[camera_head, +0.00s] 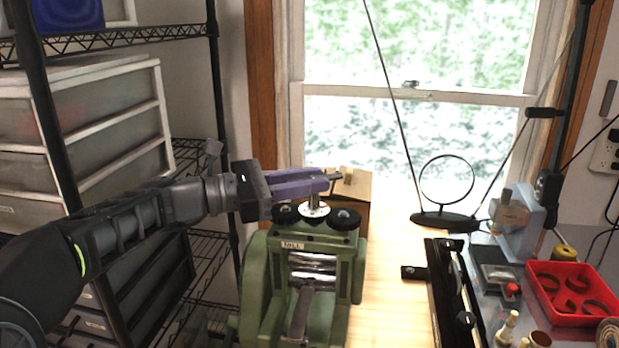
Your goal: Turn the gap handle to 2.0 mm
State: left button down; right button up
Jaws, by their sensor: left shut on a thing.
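A green rolling mill (255,285) stands at the lower middle of the head view, with steel rollers (313,266) in its front. On its top are two dark gear knobs and a pale round dial (314,211) between them. The gap handle (345,174) is a dark bar above the dial. My left gripper (325,181) comes in from the left with purple fingers, shut on the gap handle above the dial. The fingers hide part of the handle, and the dial's marks are too small to read. My right gripper is not in view.
A wire shelf with plastic drawers (105,110) stands on the left. A cardboard box (356,186) is behind the mill. On the right are a black stand (445,290), a round magnifier ring (447,181) and a red tray (572,291) with dark rings. Wooden bench top (393,300) shows between.

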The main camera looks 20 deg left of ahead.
pick_arm(q)
jog(key=c, duration=1.5)
grip_release()
jog(key=shift+o, duration=0.2)
jog(key=shift+b+v, duration=0.6)
jog(key=shift+v, duration=3.3)
jog(key=shift+s, duration=0.1)
